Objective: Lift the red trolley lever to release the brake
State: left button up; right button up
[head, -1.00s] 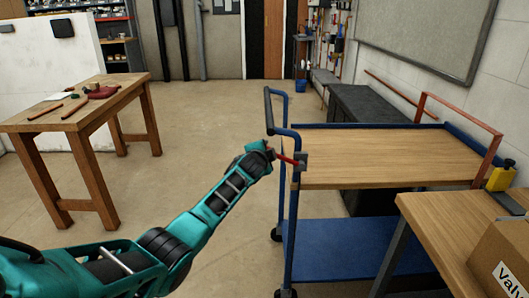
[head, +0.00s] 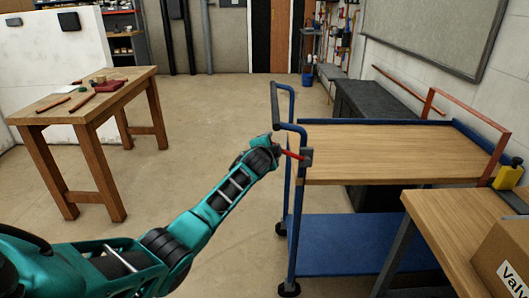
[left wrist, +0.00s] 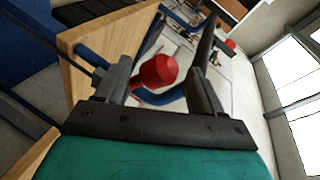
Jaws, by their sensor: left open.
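The red lever (head: 292,154) sticks out from a dark bracket on the near left post of the blue trolley (head: 335,230). It points left, with its outer end slightly higher. My left gripper (head: 276,150) is at its outer end. In the left wrist view the lever's red knob (left wrist: 155,71) shows between the two spread fingers of my left gripper (left wrist: 163,76). The fingers are open, and I cannot tell whether either touches the knob. My right gripper is not in view.
The trolley has a wooden top (head: 390,152) and a dark push handle (head: 274,103). A wooden bench (head: 436,226) with a cardboard box (head: 505,262) stands close at right. A wooden table (head: 85,110) with tools is at left. The floor (head: 210,120) between is clear.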

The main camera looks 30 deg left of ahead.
pick_arm(q)
jog(key=v, duration=1.1)
jog(key=shift+s+r+p, duration=0.15)
jog(key=shift+s+p, duration=0.05)
jog(key=shift+p, duration=0.2)
jog(key=s+d+f+n+g+h, duration=0.1)
jog(key=s+d+f+n+h, duration=0.1)
jog(key=s+d+f, duration=0.4)
jog(key=s+d+f+n+g+h, duration=0.1)
jog(key=s+d+f, duration=0.5)
jog(key=s, duration=0.7)
jog(key=s+d+f+n+g+h, duration=0.1)
jog(key=s+d+f+n+h, duration=0.2)
jog(key=s+d+f, duration=0.3)
jog(key=s+f+n, duration=0.1)
jog(key=s+f, duration=0.2)
jog(key=shift+s+n+h, duration=0.3)
jog(key=shift+s+h, duration=0.1)
